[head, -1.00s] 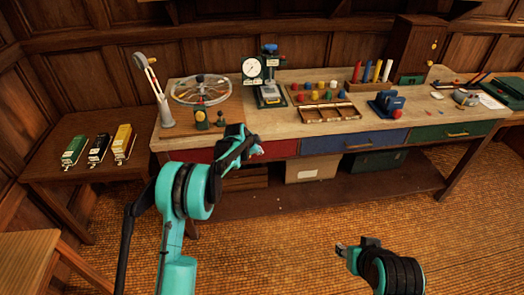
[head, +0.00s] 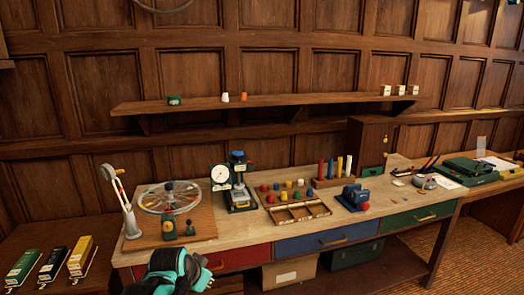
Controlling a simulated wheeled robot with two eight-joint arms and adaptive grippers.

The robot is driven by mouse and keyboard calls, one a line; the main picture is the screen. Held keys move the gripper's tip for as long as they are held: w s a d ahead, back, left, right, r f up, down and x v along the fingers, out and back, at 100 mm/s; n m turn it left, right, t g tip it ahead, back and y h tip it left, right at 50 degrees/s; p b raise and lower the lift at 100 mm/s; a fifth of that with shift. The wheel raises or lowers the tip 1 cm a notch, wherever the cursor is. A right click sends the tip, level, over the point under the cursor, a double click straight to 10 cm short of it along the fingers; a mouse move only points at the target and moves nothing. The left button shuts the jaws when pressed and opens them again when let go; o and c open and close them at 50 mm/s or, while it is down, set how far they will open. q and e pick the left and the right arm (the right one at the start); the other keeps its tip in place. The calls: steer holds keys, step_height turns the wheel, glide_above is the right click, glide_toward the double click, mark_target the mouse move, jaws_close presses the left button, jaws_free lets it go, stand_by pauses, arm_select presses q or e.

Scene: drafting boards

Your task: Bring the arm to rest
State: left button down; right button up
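My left gripper (head: 198,277) is low in the head view, in front of the workbench (head: 262,237) by its red drawer (head: 235,258). Its fingers are small and partly cut by the dark wrist, so I cannot tell whether they are open or shut. No object shows in it. My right gripper is out of the picture.
The workbench carries a wheel on a board (head: 168,197), a dial gauge stand (head: 238,190), a shallow wooden tray (head: 300,217) and a blue device (head: 354,197). A side table (head: 30,235) holds three small boxes at left. A wall shelf (head: 280,101) runs above.

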arm_select(q)
steer(key=s+a+f+n, duration=0.1)
steer(key=s+f+n, duration=0.1)
steer(key=s, duration=0.8)
steer(key=s+a+f+n+y, duration=0.1)
steer(key=s+f+n, duration=0.2)
steer(key=s, duration=0.7)
steer(key=shift+s+a+n, duration=0.15)
steer(key=shift+s+n, duration=0.25)
